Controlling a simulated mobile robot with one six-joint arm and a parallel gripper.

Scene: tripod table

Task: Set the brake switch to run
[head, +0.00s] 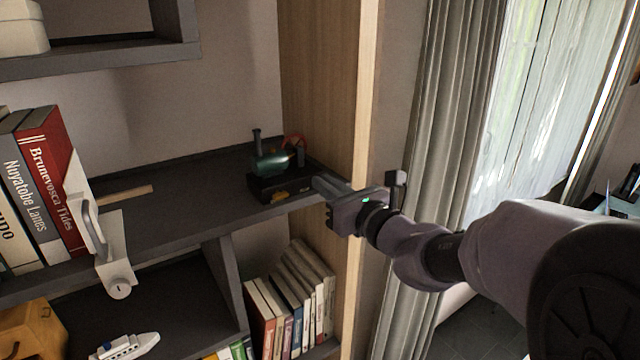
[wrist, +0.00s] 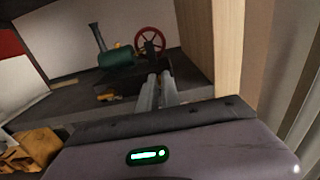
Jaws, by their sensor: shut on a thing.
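A small model steam engine stands on the dark shelf, with a teal boiler (head: 271,161), a dark chimney and a red flywheel (head: 294,147) on a black base (head: 265,187). The wrist view shows the boiler (wrist: 117,59) and the spoked flywheel (wrist: 150,41) from the front. My gripper (head: 318,183) reaches in from the right, its fingertips at the right end of the base. In the wrist view the fingers (wrist: 159,80) lie close together below the flywheel. They are shut on a small part there, seemingly the brake switch, which they hide. Its setting cannot be read.
The engine is near the shelf's front edge, beside a wooden side panel (head: 327,85) close on the right. Books (head: 52,180) with a white bookend (head: 88,215) stand at left. The shelf (head: 185,205) between is mostly clear.

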